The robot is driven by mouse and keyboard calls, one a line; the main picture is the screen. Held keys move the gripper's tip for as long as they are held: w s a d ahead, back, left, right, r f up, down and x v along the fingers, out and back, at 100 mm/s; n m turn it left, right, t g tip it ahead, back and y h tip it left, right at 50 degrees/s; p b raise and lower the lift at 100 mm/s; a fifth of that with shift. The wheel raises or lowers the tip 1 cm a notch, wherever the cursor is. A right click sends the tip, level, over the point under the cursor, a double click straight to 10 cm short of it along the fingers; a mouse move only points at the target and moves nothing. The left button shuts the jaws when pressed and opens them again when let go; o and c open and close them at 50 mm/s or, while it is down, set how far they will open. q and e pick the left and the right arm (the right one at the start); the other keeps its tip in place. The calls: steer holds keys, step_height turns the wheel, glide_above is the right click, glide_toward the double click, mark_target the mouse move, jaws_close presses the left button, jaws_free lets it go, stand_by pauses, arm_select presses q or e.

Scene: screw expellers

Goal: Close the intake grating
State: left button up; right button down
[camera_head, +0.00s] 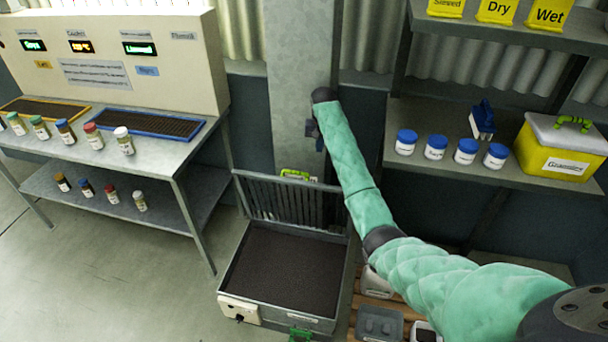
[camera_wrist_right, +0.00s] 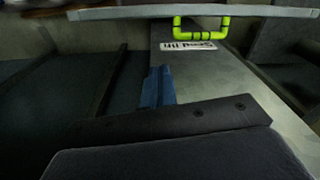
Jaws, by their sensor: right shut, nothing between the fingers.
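The intake grating (camera_head: 285,200) is a dark barred panel standing raised, tilted back, at the rear edge of the intake box (camera_head: 226,272). The box is open on top and shows a dark mesh-like bed. My right arm reaches over the box's back right side. My right gripper (camera_head: 314,130) is above and behind the grating, apart from it, near the grey column. It is shut and empty; its blue fingertips (camera_wrist_right: 156,88) show in the right wrist view. My left gripper is not in view.
A yellow-green handle (camera_head: 297,174) shows behind the grating; a similar handle (camera_wrist_right: 201,36) is in the wrist view beside a label. A grey column (camera_head: 300,60) stands behind. A shelf (camera_head: 480,175) with jars is right, a bench (camera_head: 150,152) left. Floor left of the box is clear.

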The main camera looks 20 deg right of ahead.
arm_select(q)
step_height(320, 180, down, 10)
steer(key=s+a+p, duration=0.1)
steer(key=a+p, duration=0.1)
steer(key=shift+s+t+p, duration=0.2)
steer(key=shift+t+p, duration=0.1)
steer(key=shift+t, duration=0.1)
arm_select(e)
step_height(320, 180, down, 12)
steer(key=s+a+m+g, duration=0.1)
steer(key=m, duration=0.1)
steer(key=shift+s+a+f+g, duration=0.25)
steer(key=shift+s+g, duration=0.05)
steer(key=shift+s, duration=0.1)
